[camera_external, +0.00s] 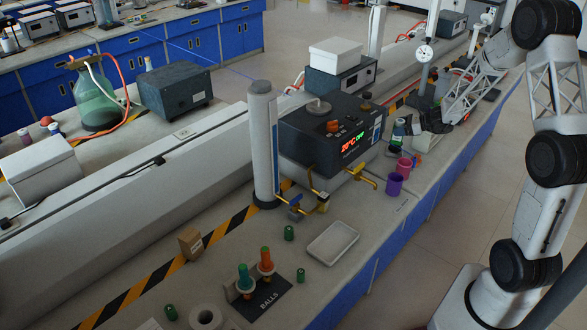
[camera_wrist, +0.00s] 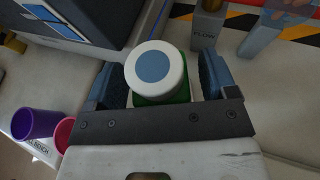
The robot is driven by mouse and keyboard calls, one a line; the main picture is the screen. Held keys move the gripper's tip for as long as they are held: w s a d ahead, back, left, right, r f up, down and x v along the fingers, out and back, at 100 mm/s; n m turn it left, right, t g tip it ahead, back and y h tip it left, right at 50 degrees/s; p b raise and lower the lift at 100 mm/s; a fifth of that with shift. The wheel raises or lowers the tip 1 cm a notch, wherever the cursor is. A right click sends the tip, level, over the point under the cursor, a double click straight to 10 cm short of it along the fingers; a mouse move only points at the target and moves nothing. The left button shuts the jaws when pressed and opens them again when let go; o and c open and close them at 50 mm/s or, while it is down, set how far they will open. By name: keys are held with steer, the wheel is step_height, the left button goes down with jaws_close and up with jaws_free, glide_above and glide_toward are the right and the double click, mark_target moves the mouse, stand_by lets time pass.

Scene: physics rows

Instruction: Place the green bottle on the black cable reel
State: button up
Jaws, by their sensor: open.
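The green bottle has a white cap with a blue top. In the wrist view the bottle (camera_wrist: 158,72) stands between the two fingers of my gripper (camera_wrist: 157,82). The fingers are apart, and a gap seems to show beside the bottle. In the external view the dark green bottle (camera_external: 397,137) stands on the bench to the right of the oven-like box, with my gripper (camera_external: 418,125) close beside it. The bottle's lower part is hidden in the wrist view. I cannot pick out the black cable reel with certainty in either view.
A purple cup (camera_external: 394,184) and a red cup (camera_external: 404,166) stand near the bottle. The dark box with a lit display (camera_external: 340,138) is to its left. A white tray (camera_external: 332,243) and a black BALLS rack (camera_external: 268,297) lie nearer the camera.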

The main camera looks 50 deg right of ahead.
steer(key=v, duration=1.2)
steer(key=shift+a, duration=0.1)
stand_by(0.6)
steer(key=s+a+r+n+g+y, duration=0.1)
steer(key=s+a+r+n+g, duration=0.15)
steer(key=a+n, duration=0.45)
steer(key=s+a+r+n+g, duration=0.1)
steer(key=a+r+n+g, duration=0.2)
steer(key=a, duration=0.8)
steer(key=s+a+r+n+g+y, duration=0.1)
steer(key=a+r+n+g, duration=0.25)
steer(key=a, duration=0.55)
steer(key=s+a+r+n+h, duration=0.3)
steer(key=s+a+n, duration=0.4)
steer(key=s+n, duration=0.2)
steer(key=s+a+r+n+g+h, duration=0.1)
steer(key=s+a+r+n+h, duration=0.2)
steer(key=s+a+n, duration=0.4)
steer(key=shift+s+r+n+h, duration=0.3)
steer(key=shift+s+n+h, duration=0.55)
steer(key=shift+s, duration=0.8)
steer(key=shift+a, duration=0.15)
